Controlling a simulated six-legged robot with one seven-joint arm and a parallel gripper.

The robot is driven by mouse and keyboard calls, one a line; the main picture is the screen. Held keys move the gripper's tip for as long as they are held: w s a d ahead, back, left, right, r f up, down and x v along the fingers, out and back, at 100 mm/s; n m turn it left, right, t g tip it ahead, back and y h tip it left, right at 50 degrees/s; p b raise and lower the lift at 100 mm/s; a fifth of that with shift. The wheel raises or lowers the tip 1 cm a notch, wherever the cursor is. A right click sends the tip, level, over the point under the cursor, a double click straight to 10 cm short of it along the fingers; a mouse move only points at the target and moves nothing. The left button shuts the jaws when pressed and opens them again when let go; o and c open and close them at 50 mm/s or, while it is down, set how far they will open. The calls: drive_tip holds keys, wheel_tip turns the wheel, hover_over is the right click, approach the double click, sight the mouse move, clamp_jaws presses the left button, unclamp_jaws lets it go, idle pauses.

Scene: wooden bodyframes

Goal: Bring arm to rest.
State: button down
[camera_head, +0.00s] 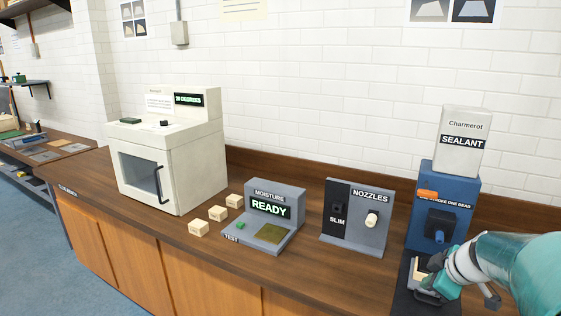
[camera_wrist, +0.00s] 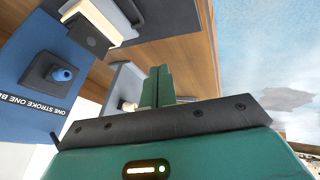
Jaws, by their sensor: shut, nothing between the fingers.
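My gripper (camera_wrist: 160,76) shows in the wrist view with its green fingers together and nothing between them. In the head view my teal and white arm comes in from the lower right. The gripper (camera_head: 446,285) there is beside the base of the blue sealant dispenser (camera_head: 452,190), partly hidden by my arm. A pale wooden block (camera_head: 420,272) sits at the dispenser's base, and it also shows in the wrist view (camera_wrist: 98,18). I cannot tell from the head view whether the gripper touches the base.
The nozzle stand (camera_head: 355,232) and moisture tester (camera_head: 263,215), reading READY, stand left of the dispenser. Several pale blocks (camera_head: 217,213) lie near a white oven (camera_head: 170,155) with its door shut. A white wall closes the back; bare wooden counter (camera_head: 300,275) lies in front.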

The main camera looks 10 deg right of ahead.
drive_tip(key=s+a+r+m+g, duration=0.1)
drive_tip(key=s+a+r+m, duration=0.15)
drive_tip(key=a, duration=0.55)
drive_tip(key=s+a+r+m, duration=0.1)
drive_tip(key=s+a+r, duration=0.15)
drive_tip(key=a, duration=0.45)
drive_tip(key=s+a+m, duration=0.5)
drive_tip(key=s+a, duration=0.5)
drive_tip(key=s, duration=0.2)
drive_tip(key=shift+r+h, duration=0.25)
drive_tip(key=shift+h, duration=0.15)
